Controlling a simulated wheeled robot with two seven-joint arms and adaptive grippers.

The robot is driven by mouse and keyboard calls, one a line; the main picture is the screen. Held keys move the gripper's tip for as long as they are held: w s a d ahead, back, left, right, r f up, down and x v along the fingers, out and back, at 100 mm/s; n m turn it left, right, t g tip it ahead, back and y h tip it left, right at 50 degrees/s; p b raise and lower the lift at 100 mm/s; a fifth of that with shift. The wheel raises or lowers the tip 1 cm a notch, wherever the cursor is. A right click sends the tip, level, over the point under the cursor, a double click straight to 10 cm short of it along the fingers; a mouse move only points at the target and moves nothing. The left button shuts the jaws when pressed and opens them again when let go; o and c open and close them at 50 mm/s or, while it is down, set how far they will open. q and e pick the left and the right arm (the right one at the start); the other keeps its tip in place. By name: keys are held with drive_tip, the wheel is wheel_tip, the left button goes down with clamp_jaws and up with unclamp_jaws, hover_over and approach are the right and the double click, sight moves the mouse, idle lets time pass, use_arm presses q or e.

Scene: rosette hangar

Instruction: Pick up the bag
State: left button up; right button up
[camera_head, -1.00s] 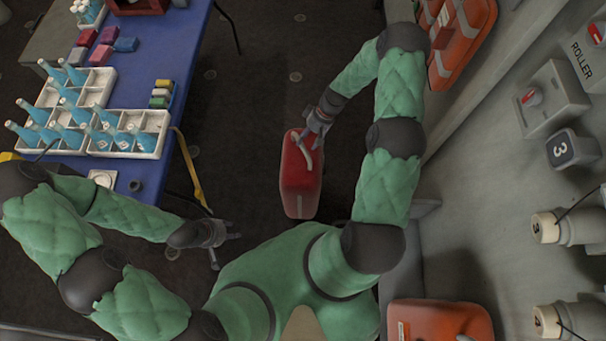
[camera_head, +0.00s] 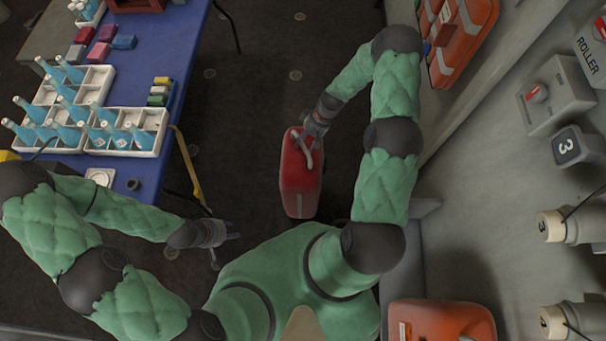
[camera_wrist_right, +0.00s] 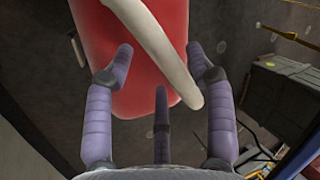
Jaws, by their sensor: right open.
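A red bag (camera_head: 300,188) with a pale handle (camera_head: 305,150) stands on the dark floor in the middle of the head view. My right gripper (camera_head: 314,133) is over the bag's far end, at the handle. In the right wrist view, the red bag (camera_wrist_right: 140,60) fills the upper middle, and the pale handle (camera_wrist_right: 155,50) runs diagonally between the spread fingers of my right gripper (camera_wrist_right: 165,65). The fingers are open around the handle, not closed on it. My left gripper (camera_head: 225,245) is empty, low and left of the bag, with its fingers apart.
A blue table (camera_head: 165,50) at the left bears white bottle racks (camera_head: 150,125) and small coloured blocks (camera_head: 160,92). A grey wall panel (camera_head: 480,190) with knobs and orange cases (camera_head: 465,45) stands at the right. Dark floor is free around the bag.

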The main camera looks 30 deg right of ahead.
drive_tip(key=shift+f, duration=0.1)
idle(0.3)
clamp_jaws()
drive_tip(key=shift+w+d, duration=0.15)
drive_tip(key=shift+w, duration=0.05)
